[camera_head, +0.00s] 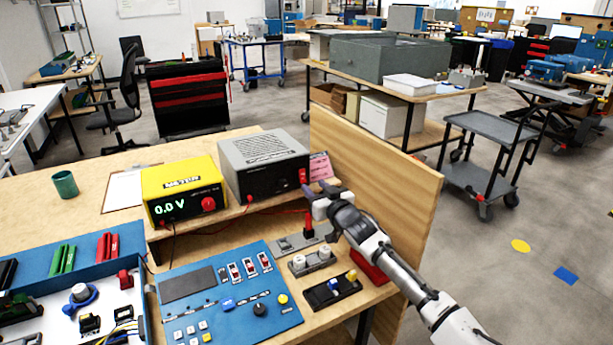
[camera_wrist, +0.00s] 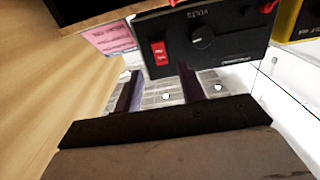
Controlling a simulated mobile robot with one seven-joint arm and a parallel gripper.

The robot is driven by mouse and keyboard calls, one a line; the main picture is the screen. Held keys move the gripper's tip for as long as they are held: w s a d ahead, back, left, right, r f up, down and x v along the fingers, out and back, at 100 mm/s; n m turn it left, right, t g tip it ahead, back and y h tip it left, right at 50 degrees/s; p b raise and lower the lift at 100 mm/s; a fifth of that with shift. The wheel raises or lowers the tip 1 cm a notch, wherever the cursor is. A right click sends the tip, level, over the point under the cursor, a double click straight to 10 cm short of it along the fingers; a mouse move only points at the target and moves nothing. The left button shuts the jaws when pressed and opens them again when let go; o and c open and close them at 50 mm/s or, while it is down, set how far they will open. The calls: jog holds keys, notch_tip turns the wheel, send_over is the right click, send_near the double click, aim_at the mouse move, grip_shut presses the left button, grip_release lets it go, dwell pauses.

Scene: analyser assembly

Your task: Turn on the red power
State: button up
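The red power switch (camera_wrist: 160,52) is a small rocker on the black front panel of the grey power supply (camera_wrist: 215,35). In the head view the power supply (camera_head: 262,150) stands on a raised wooden shelf, with the red switch (camera_head: 303,176) at its right front edge. My gripper (camera_head: 318,192) is just in front of that right end. In the wrist view my gripper (camera_wrist: 160,88) has its two dark fingers apart with nothing between them. The switch appears just beyond the fingertips; I cannot tell if they touch it.
A yellow meter (camera_head: 183,188) reading 0.0 V stands left of the power supply. A pink note (camera_head: 320,166) and a wooden side panel (camera_head: 385,170) are close on the right. A blue control panel (camera_head: 225,300) and small switch blocks (camera_head: 312,262) lie in front below.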

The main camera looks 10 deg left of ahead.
aim_at(303, 176)
jog(key=p+x, duration=0.1)
jog(key=x, duration=0.5)
jog(key=shift+s, duration=0.1)
